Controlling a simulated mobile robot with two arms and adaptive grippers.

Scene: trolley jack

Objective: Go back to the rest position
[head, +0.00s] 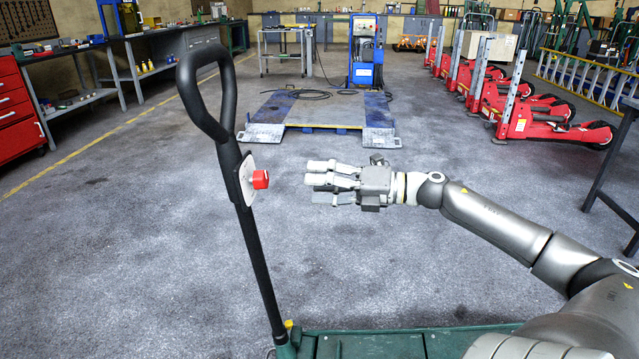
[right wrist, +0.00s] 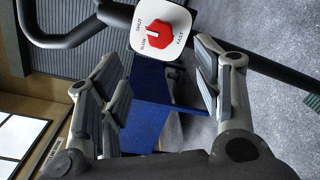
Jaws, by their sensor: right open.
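The black handle (head: 236,150) of the trolley jack rises from its green base (head: 400,343) and ends in a loop at the top. A white plate with a red knob (head: 260,180) is fixed on the handle. My right gripper (head: 322,182) is open and empty, to the right of the knob and apart from it, its fingers pointing left. In the right wrist view the red knob (right wrist: 159,40) on its white plate shows beyond the spread fingers, with lettering around it. My left gripper is in neither view.
A blue and grey lift platform (head: 320,110) lies on the floor beyond. Several red jacks (head: 545,118) stand at the right. A red cabinet (head: 15,110) and workbenches (head: 150,60) line the left. A dark table frame (head: 615,170) stands at the right edge. The middle floor is clear.

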